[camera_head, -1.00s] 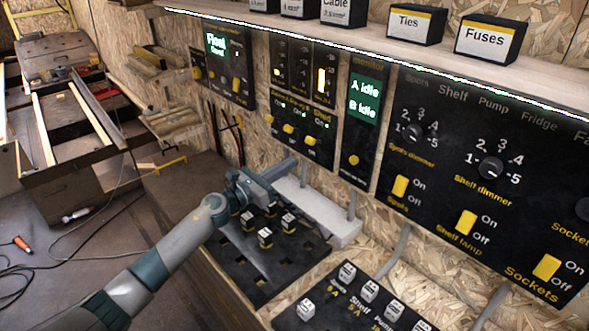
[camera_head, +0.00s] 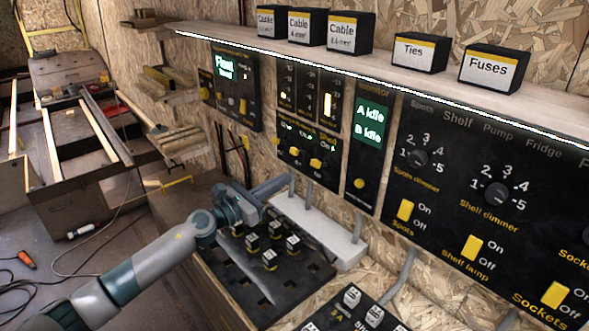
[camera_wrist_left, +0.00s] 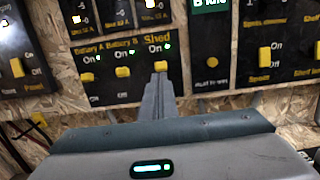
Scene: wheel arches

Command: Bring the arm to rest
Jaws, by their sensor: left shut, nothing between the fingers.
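My left arm comes in from the lower left in the head view. Its left gripper (camera_head: 288,180) is shut and empty, in front of the wall below the switch panel (camera_head: 303,167). In the left wrist view the shut fingers (camera_wrist_left: 158,92) point at the panel, with their tips appearing just below the yellow Shed switch (camera_wrist_left: 160,66). I cannot tell whether they touch it. The Battery A switch (camera_wrist_left: 87,76) and Battery B switch (camera_wrist_left: 122,71) sit left of it. My right gripper is not in view.
A black tray (camera_head: 305,285) with several small labelled blocks lies below the gripper. A pale ledge (camera_head: 345,250) with grey conduits runs along the wall. A shelf (camera_head: 390,68) with labelled boxes is above the panels. A dimmer panel (camera_head: 450,215) is at right.

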